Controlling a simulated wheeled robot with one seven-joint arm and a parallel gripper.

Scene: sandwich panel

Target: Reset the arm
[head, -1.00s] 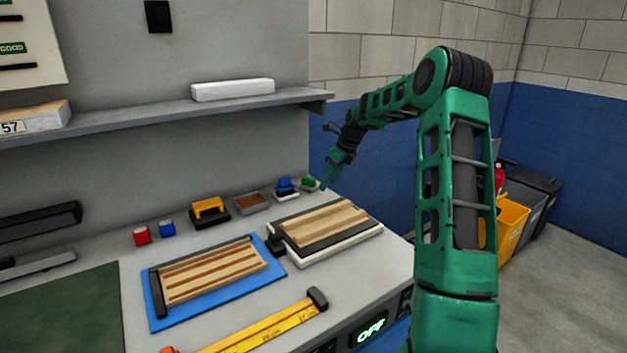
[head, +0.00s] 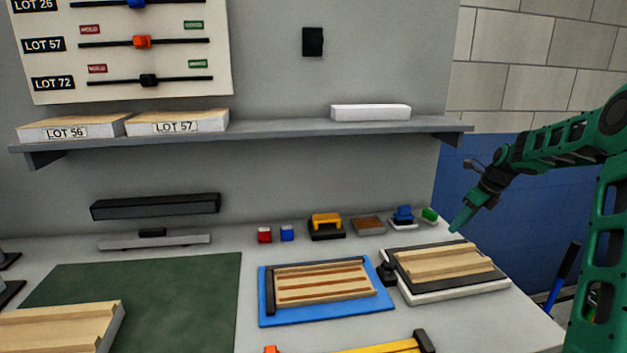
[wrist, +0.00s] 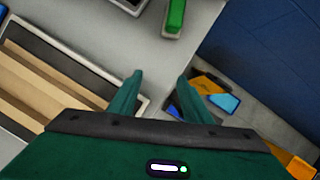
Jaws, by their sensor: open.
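My arm is green, with black joints, and stands at the right of the head view. My gripper (head: 457,226) hangs above the bench's right end, close to the small green item. In the wrist view my gripper (wrist: 158,85) shows two green fingers spread apart with nothing between them. The bench edge passes beneath the fingers. The framed wooden panel (head: 450,260) lies to the left of and below the fingers, and it shows at the left of the wrist view (wrist: 45,85).
A slatted panel on a blue mat (head: 270,315), a green mat (head: 180,300) and a yellow tool (head: 385,347) lie on the bench. Small blocks and tools line the back, including a green item (head: 429,215). A shelf (head: 280,128) with labelled boards runs above.

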